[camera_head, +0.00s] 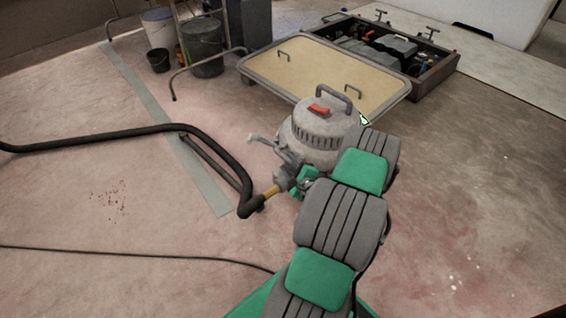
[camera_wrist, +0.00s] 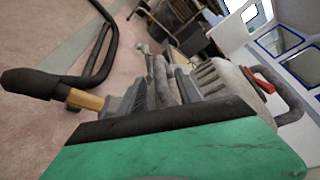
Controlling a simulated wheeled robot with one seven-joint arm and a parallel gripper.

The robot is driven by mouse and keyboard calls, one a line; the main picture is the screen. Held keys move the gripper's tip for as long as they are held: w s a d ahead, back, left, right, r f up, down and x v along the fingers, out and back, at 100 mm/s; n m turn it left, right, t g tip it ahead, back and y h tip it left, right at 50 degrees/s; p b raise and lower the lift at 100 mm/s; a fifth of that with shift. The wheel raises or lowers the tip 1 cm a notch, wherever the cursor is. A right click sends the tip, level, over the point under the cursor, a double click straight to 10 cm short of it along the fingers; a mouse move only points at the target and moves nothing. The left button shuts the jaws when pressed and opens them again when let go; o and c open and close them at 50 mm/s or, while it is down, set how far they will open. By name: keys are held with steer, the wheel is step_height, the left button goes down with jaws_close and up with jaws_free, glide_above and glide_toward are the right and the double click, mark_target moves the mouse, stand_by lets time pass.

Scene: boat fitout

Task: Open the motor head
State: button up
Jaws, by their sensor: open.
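The motor head (camera_head: 322,122) is a grey, ribbed dome with a dark top handle (camera_head: 335,92) and a red switch (camera_head: 318,108). It looks seated level, and its lower part is largely hidden by my arm. In the wrist view the motor head (camera_wrist: 210,78) is on the right, seen side-on, with the red switch (camera_wrist: 257,80) and handle (camera_wrist: 289,95). My gripper (camera_head: 268,146) is open, beside the left side of the motor head; contact cannot be told. Its fingers (camera_wrist: 160,62) also show in the wrist view. I cannot make out a latch.
A black hose (camera_head: 150,131) with an orange-brown cuff (camera_head: 270,191) ends close to my gripper. A framed tan panel (camera_head: 290,72) lies behind the motor head, beside an open engine box (camera_head: 437,78). Buckets (camera_head: 206,55) stand at back left.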

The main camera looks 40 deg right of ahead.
mark_target(283, 156)
steer(key=b+x, duration=0.1)
steer(key=x, duration=0.4)
steer(key=shift+w, duration=0.35)
jaws_close()
stand_by(1.0)
